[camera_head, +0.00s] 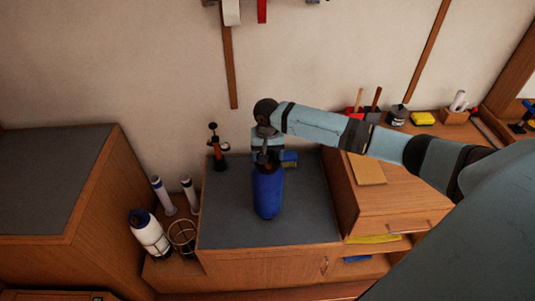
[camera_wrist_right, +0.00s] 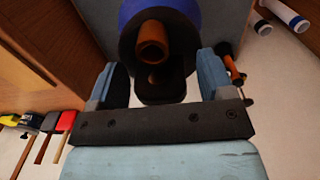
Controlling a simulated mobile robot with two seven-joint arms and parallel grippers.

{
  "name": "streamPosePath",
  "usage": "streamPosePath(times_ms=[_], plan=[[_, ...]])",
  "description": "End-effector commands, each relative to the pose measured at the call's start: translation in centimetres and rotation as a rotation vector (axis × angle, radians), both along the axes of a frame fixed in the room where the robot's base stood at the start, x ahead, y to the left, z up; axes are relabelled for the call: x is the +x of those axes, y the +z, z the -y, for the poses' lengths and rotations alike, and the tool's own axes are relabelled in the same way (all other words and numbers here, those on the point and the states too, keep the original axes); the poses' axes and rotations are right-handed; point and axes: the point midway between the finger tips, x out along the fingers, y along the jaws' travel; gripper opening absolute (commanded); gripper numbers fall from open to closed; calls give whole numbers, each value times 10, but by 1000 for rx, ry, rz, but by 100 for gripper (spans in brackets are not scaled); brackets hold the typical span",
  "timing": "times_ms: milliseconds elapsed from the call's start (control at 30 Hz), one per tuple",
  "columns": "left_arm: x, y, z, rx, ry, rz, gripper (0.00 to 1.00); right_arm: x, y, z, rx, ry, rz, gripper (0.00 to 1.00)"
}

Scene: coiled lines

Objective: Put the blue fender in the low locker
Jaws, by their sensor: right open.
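The blue fender (camera_head: 267,193) stands upright on the grey top of a low wooden cabinet (camera_head: 262,265). My right gripper (camera_head: 267,158) is at its upper end, pointing down. In the right wrist view, my right gripper (camera_wrist_right: 163,85) is open, with the fender's dark end and an orange-brown tube between or just beyond its fingers; a blue rim of the fender (camera_wrist_right: 193,14) shows behind. I cannot tell whether the fingers touch it. The cabinet's front has a small handle and appears shut; I cannot tell if it is the low locker. My left gripper is not in view.
White bottle-like fender (camera_head: 149,233), wire basket (camera_head: 183,236) and white tubes stand left of the cabinet. A dark and orange item (camera_head: 216,150) stands at the back. A taller grey-topped cabinet (camera_head: 50,170) is at left. A wooden unit (camera_head: 390,205) with open shelves is at right.

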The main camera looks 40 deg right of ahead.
Motion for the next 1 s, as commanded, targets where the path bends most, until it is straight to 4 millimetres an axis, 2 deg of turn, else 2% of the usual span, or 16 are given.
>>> streamPosePath(times_ms=[167,500,700,767,833,1000], plan=[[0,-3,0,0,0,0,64,1,24,0,0,1,4,74],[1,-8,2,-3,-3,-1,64,1,95,0,2,0,3,74],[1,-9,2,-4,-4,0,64,1,116,-1,2,2,3,74],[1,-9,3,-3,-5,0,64,-1,113,-5,8,12,8,74],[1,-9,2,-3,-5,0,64,-4,100,-16,27,47,26,74],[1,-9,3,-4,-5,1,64,-24,43,-68,121,207,155,74]])
